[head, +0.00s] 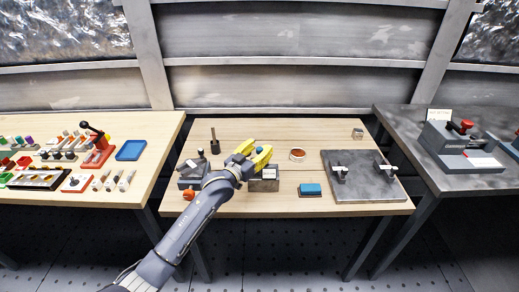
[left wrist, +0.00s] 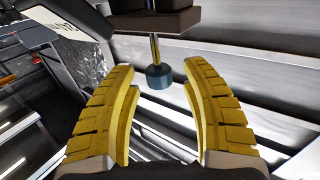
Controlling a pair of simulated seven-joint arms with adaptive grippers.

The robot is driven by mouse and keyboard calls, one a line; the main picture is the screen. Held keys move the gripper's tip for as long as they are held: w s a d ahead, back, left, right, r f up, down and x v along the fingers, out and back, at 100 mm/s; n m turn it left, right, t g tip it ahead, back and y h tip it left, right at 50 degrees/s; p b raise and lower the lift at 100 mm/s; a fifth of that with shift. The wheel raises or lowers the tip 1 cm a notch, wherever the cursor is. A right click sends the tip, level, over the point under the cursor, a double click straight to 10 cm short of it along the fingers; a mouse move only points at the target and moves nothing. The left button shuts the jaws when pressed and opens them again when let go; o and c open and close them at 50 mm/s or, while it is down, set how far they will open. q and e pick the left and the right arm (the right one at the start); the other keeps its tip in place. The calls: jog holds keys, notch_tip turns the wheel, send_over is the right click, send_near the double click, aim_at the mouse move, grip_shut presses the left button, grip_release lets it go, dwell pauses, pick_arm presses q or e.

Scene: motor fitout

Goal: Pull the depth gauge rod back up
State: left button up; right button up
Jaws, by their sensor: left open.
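My left gripper (head: 254,157) has yellow fingers and is over a dark box with a white label (head: 268,174) on the wooden table. In the left wrist view the left gripper (left wrist: 162,95) is open. A thin brass-coloured rod (left wrist: 155,48) with a dark teal knob (left wrist: 159,77) shows beyond and between the fingers, apart from both. The rod runs into a dark brown block (left wrist: 155,18). In the head view a small blue spot (head: 259,149), likely the knob, shows at the fingers; the rod is hidden there. My right gripper is not in view.
A grey plate with clamps (head: 362,176) lies at the right. A blue block (head: 310,189), a round dish with orange contents (head: 297,154), an orange knob (head: 188,194) and a dark upright tool (head: 214,143) stand around. Bare wood lies behind the gripper.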

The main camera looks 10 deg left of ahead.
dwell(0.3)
pick_arm(q)
grip_shut()
dwell(0.4)
